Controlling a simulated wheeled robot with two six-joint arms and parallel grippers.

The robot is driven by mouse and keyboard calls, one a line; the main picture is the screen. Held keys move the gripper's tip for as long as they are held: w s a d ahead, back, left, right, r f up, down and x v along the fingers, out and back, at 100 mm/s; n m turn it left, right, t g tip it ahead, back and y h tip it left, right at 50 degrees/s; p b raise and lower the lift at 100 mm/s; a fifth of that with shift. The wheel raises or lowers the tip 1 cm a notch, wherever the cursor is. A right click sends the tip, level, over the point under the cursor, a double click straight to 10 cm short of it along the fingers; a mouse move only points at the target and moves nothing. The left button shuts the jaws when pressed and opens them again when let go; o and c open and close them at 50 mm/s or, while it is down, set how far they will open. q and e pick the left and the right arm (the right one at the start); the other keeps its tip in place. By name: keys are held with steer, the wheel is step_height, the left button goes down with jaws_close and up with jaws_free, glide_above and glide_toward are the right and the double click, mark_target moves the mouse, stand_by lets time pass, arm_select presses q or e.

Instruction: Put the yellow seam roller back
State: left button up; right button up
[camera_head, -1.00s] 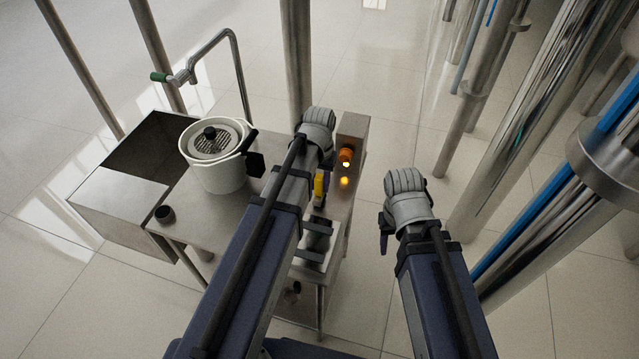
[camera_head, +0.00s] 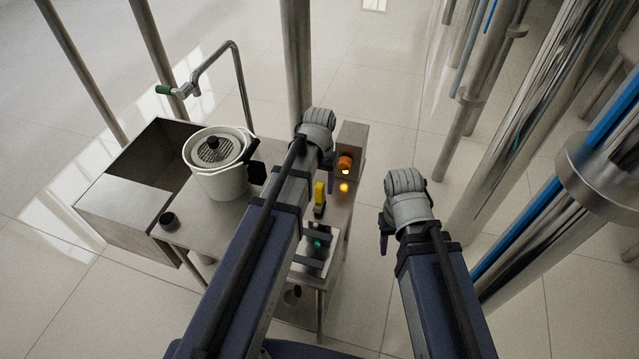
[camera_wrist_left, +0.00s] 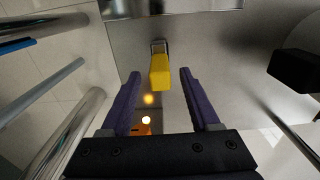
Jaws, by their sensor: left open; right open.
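The yellow seam roller (camera_head: 319,191) stands on the steel table (camera_head: 205,225), its dark lower end near the table's right side. My left gripper (camera_head: 329,181) is just above and behind it in the head view, largely hidden by my own wrist. In the left wrist view the yellow roller (camera_wrist_left: 160,72) appears between the two spread purple fingers (camera_wrist_left: 160,76), with gaps on both sides. The left gripper is open and empty. My right gripper (camera_head: 384,239) is open and empty, off the table's right side.
An orange lamp (camera_head: 345,162) sits on a steel box behind. Steel pipes (camera_head: 520,150) stand at right.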

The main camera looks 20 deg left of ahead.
arm_select(q)
step_height(320, 180, up, 9)
steer(key=p, duration=0.8)
arm_select(e)
step_height(320, 180, up, 9)
arm_select(q)
steer(key=s+d+m+y, duration=0.1)
steer(key=s+d+m, duration=0.2)
steer(key=s+d, duration=0.7)
steer(key=s, duration=0.4)
steer(key=shift+s+d, duration=0.2)
steer(key=shift+d, duration=0.05)
steer(key=shift+a, duration=0.1)
arm_select(e)
steer(key=shift+a, duration=0.1)
